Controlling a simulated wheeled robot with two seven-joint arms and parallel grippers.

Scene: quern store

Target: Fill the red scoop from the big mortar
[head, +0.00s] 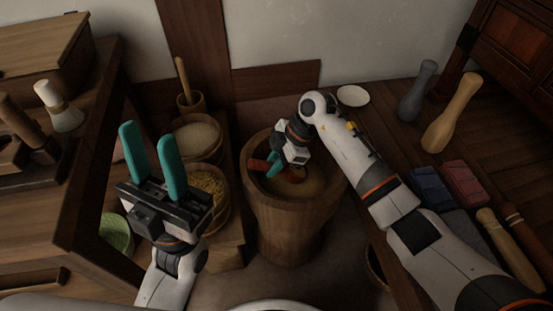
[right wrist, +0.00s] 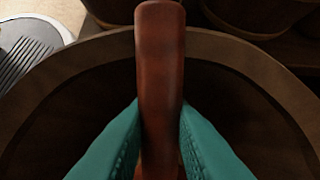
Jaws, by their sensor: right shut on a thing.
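The big mortar (head: 290,215) is a wide wooden tub standing on the floor in the middle of the head view, with pale brown meal (head: 312,186) inside. My right gripper (head: 270,170) reaches down into its mouth and is shut on the red scoop (head: 258,165). In the right wrist view the scoop's red-brown handle (right wrist: 160,70) stands between the two teal fingers (right wrist: 160,150). The scoop's bowl is mostly hidden; a reddish part shows low in the mortar by the meal. My left gripper (head: 152,155) is open and empty, raised left of the mortar.
A basket of pale grain (head: 196,138) and one of yellowish stuff (head: 207,185) stand left of the mortar. A white dish (head: 353,96) lies behind it. Wooden and grey pestles (head: 452,112), a blue block (head: 431,187) and a red block (head: 465,182) are at right.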

